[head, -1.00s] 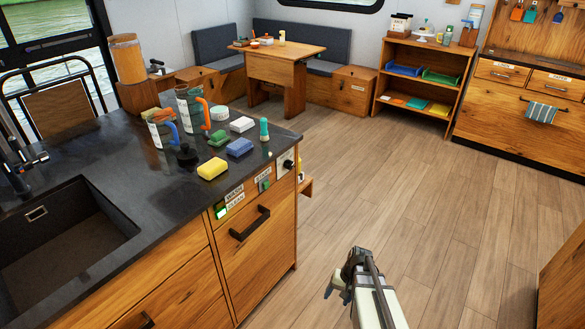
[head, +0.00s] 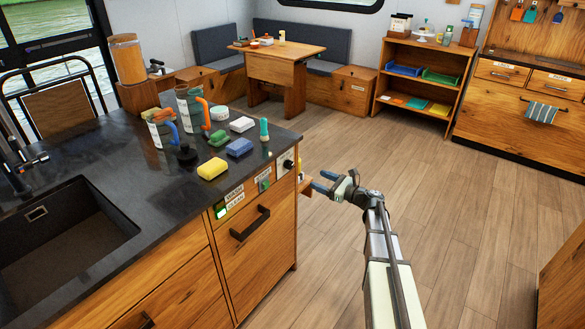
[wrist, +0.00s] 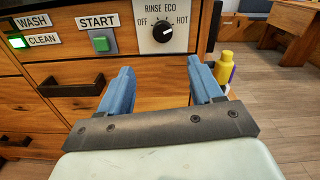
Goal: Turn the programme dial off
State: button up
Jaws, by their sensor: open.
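The programme dial (wrist: 162,31) is a round black knob on a white plate at the top of the wrist view. Its plate reads OFF at left, RINSE ECO above and HOT at right. A pale mark on the knob seems to point to the upper right, not at OFF. In the head view the dial (head: 288,164) is small, at the right end of the counter front. My gripper (head: 322,181) is open and empty, apart from the panel on its right. In the wrist view its blue fingers (wrist: 160,70) are spread below the dial, with nothing between them.
A green START button (wrist: 100,44) and a lit CLEAN indicator (wrist: 17,42) sit left of the dial. Below is a black handle (head: 250,223). A yellow bottle (wrist: 224,66) stands right of the panel. Sponges and jugs crowd the counter (head: 95,182); the floor to the right is clear.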

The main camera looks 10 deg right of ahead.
aim_at(291, 166)
jog(key=w+a+m, duration=0.2)
jog(key=w+a, duration=0.2)
jog(key=w, duration=0.1)
jog(key=w+a+m, duration=0.2)
jog(key=w+a, duration=0.3)
jog(key=shift+a+r, duration=0.15)
jog(key=shift+a, duration=0.15)
dwell(0.4)
jog(key=shift+c, duration=0.4)
jog(key=c, duration=1)
